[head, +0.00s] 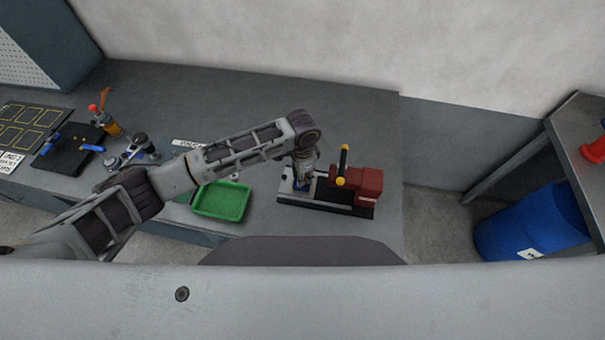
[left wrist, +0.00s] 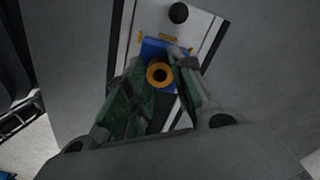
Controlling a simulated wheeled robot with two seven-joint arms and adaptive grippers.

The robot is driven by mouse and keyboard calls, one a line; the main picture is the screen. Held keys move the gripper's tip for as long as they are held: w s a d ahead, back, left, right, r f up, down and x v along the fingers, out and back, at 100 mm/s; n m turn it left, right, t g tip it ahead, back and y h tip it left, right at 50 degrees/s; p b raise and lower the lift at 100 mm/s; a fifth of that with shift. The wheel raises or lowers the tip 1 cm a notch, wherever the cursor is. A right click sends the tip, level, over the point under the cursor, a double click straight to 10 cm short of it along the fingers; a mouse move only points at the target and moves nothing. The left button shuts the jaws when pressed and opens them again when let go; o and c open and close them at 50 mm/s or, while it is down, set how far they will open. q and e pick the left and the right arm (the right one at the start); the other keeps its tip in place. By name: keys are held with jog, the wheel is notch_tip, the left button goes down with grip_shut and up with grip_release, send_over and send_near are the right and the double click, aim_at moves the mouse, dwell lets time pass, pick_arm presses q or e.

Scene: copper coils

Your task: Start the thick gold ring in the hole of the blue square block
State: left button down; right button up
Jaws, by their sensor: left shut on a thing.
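In the left wrist view the thick gold ring (left wrist: 159,75) shows as a gold annulus with a dark centre. It lies between the fingertips of my left gripper (left wrist: 157,80), which is shut on it. The blue square block (left wrist: 152,48) is right behind the ring, and its hole is hidden. I cannot tell whether the ring touches the block or sits in the hole. In the head view my left gripper (head: 303,176) points down over the left end of the press fixture, and a bit of blue shows beside it. My right gripper is not in view.
The fixture has a red body (head: 362,186) and a black lever with yellow knobs (head: 342,166), close to the right of my left gripper. A green tray (head: 221,201) stands to the left. Tools lie farther left on the grey bench (head: 250,100), whose back is clear.

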pick_arm(q)
jog(key=c, duration=1.1)
grip_release()
jog(key=shift+c, duration=0.2)
jog(key=shift+o, duration=0.2)
jog(key=o, duration=0.5)
jog(key=shift+c, duration=0.2)
jog(key=shift+r, duration=0.2)
jog(key=shift+r, duration=3.3)
jog(key=shift+s, duration=0.15)
